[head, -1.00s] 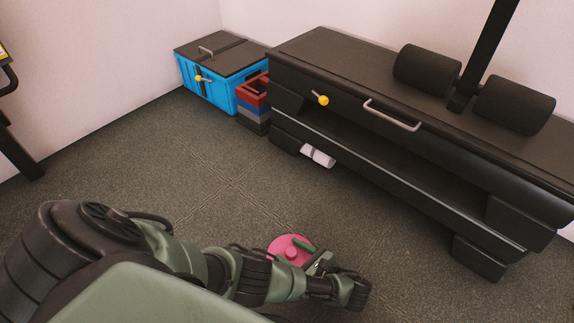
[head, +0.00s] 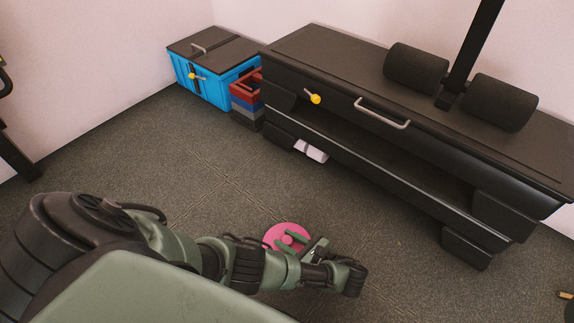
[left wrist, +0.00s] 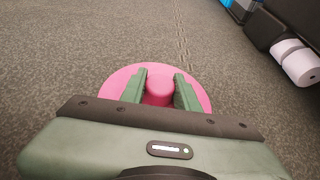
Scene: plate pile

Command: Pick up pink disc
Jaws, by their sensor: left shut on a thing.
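The pink disc (head: 276,230) lies near the grey floor in the lower middle of the head view, partly hidden by my left arm. In the left wrist view the disc (left wrist: 203,98) is a flat round plate with a raised pink knob in its middle. My left gripper (head: 292,240) is over the disc, with its green fingers (left wrist: 160,90) on either side of the knob, shut on it. I cannot tell whether the disc touches the floor. My right gripper is not in view.
A long black bench (head: 330,60) with drawers and padded rollers (head: 416,68) stands at the right. A blue box (head: 208,88) and stacked coloured crates (head: 245,103) stand at the back. A white roll (head: 311,150) lies by the bench. The floor (head: 180,180) between is clear.

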